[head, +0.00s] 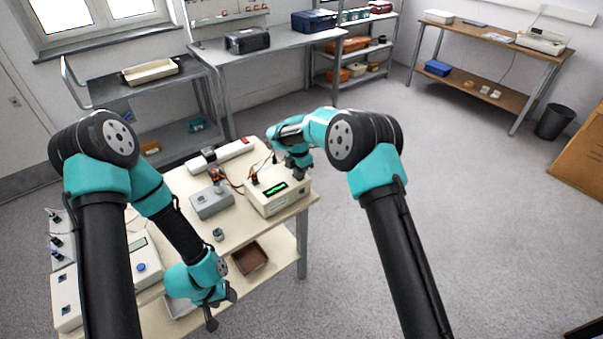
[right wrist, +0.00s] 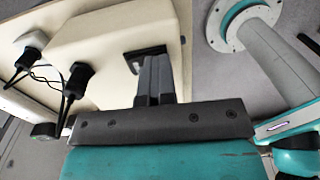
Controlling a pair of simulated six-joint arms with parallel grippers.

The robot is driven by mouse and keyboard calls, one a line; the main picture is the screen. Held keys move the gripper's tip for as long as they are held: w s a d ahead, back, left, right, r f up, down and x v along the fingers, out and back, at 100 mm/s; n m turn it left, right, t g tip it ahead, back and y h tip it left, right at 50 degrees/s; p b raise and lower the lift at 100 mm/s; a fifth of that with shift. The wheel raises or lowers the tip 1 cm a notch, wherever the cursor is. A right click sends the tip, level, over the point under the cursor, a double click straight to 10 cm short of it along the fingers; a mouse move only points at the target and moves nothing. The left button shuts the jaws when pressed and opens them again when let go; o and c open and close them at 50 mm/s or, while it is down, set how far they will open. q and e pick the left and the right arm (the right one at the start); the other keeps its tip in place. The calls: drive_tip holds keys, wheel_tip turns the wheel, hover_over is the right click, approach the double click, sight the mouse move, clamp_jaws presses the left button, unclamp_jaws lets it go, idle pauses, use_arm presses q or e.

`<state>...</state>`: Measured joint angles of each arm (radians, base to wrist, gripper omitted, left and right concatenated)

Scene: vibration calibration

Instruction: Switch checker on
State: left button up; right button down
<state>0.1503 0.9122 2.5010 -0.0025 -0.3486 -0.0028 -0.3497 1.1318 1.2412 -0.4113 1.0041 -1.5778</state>
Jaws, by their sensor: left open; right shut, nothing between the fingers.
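The checker appears to be the cream box (head: 264,204) with a lit green display (head: 276,190), at the right end of the workbench. My right gripper (head: 299,174) is shut and empty at the box's upper right back edge; contact is hard to tell. My left gripper (head: 222,309) is open and empty, low at the bench's front edge, away from the checker.
A grey box (head: 211,202) with cables stands left of the checker, and a white power strip (head: 222,155) lies behind. A small round part (head: 218,234) is in front. A brown tray (head: 250,258) sits on the lower shelf. Black plugs (right wrist: 77,78) show in the right wrist view.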

drive_tip(key=shift+w+a, duration=0.4)
drive_tip(key=shift+w, duration=0.2)
drive_tip(key=shift+r, duration=0.2)
drive_tip(key=shift+r, duration=0.55)
wheel_tip(320, 180, up, 13)
drive_tip(key=w+a, duration=0.1)
drive_tip(key=shift+w+f, duration=0.15)
drive_tip(key=shift+f, duration=0.05)
drive_tip(key=shift+f, duration=0.1)
